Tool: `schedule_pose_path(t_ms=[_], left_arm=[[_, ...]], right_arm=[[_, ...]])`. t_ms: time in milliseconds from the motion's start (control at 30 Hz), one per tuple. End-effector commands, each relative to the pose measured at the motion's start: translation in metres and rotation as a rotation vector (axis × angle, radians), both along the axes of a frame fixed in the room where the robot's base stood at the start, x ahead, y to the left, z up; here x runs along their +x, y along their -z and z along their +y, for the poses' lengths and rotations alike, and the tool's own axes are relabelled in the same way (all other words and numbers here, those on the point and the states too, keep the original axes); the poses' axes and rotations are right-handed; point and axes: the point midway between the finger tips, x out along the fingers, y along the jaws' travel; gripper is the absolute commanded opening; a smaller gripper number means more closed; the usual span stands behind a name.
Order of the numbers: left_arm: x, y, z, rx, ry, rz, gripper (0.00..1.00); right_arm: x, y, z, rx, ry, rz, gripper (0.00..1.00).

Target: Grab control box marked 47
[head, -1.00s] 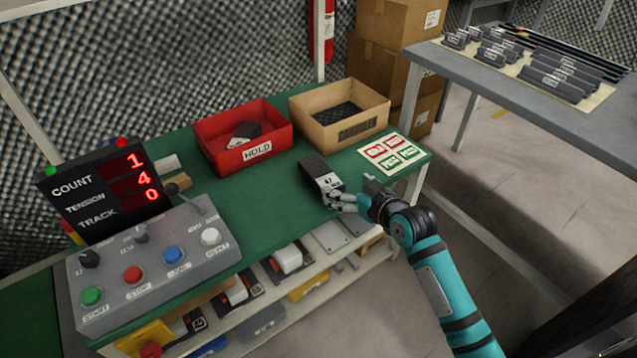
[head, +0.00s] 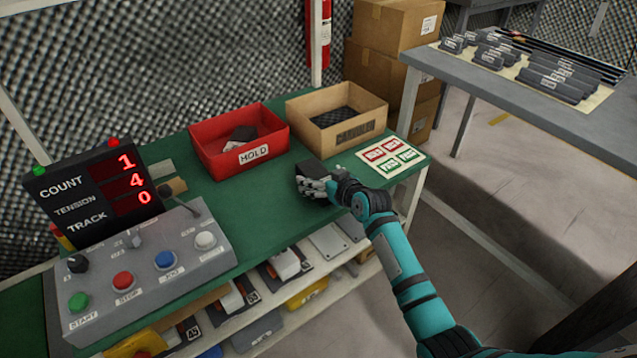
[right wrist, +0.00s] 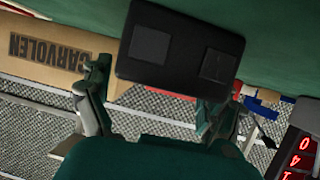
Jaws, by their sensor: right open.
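A dark control box (head: 308,168) sits on the green bench top, in front of the two bins. My right gripper (head: 312,187) is at its near side and covers much of it, so its number does not show now. In the right wrist view the dark underside or back of the box (right wrist: 180,52), with two square pads, lies between and just beyond my open fingers (right wrist: 158,112). I cannot tell whether a finger touches it. My left gripper is not in view.
A red HOLD bin (head: 240,142) and a cardboard bin (head: 337,117) stand behind. A sign card (head: 393,155) lies to the right. A control panel (head: 145,265) and a counter display (head: 95,192) fill the left. Several units lie on the lower shelf.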

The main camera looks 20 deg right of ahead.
Motion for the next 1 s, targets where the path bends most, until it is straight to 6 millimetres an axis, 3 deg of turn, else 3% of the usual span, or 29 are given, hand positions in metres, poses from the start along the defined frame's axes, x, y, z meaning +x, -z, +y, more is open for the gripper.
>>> schedule_pose_path(t_ms=[200, 733, 1000], left_arm=[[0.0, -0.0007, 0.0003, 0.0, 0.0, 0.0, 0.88], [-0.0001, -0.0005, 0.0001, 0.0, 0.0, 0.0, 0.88], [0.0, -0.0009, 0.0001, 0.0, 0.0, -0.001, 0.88]], right_arm=[[0.0002, -0.0002, 0.0001, 0.0, 0.0, 0.0, 0.89], [-0.0001, 0.0001, 0.0, 0.0, 0.0, 0.001, 0.2], [0.0004, -0.0023, 0.0002, 0.001, 0.0, -0.003, 0.17]])
